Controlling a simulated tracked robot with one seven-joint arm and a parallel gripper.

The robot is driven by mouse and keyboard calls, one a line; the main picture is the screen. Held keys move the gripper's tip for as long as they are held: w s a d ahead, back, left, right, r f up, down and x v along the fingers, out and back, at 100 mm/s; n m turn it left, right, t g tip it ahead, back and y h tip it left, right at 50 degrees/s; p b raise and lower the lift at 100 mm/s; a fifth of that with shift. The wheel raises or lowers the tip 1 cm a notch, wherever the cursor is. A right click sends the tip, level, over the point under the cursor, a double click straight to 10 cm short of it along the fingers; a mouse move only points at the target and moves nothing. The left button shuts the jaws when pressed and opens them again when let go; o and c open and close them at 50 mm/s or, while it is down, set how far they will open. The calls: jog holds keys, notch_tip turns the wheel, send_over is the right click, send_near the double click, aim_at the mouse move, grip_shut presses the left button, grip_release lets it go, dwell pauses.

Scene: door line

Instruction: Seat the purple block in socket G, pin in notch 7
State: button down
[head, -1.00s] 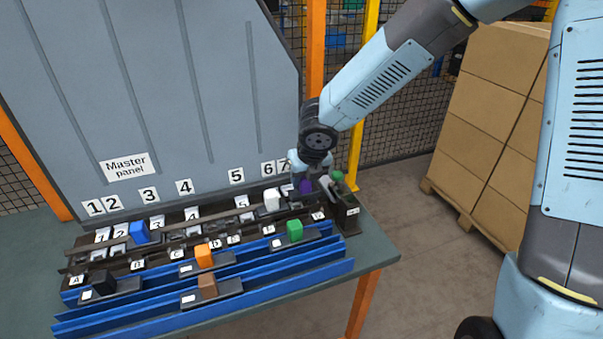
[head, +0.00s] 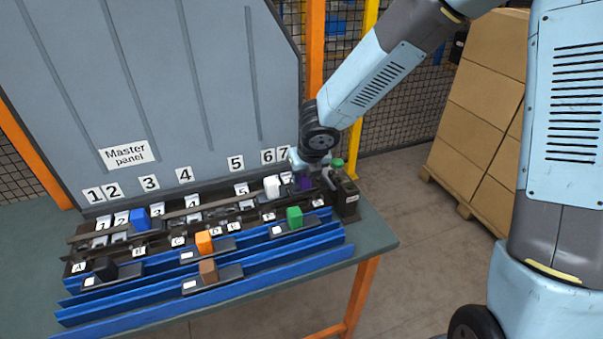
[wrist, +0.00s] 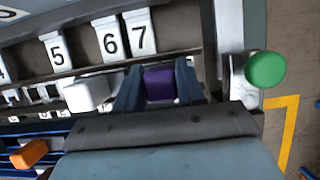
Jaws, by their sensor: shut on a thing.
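The purple block (wrist: 159,84) is between the two fingers of my gripper (wrist: 158,88) in the wrist view, just below the number 7 label (wrist: 141,38). In the head view the purple block (head: 305,183) shows small and dark under my gripper (head: 308,178), at the right end of the socket row. My gripper is shut on it. The block's pin, notch 7 and socket G are hidden by my gripper, so I cannot tell whether the block is seated. The G label is too small to make out surely.
The white block (head: 272,187) stands just left of my gripper. A green knob (wrist: 265,69) on the end box (head: 345,197) is close on the right. Blue (head: 139,220), green (head: 294,218), orange (head: 204,242), brown (head: 208,270) and black (head: 105,268) blocks stand further left or in front.

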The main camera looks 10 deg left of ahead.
jog(key=shift+s+f, duration=0.1)
jog(key=c, duration=0.6)
grip_release()
jog(key=shift+d+r, duration=0.15)
jog(key=shift+r, duration=0.35)
jog(key=v, duration=1.2)
jog(key=shift+r, duration=0.25)
jog(key=shift+s+d, duration=0.1)
jog(key=shift+s, duration=0.1)
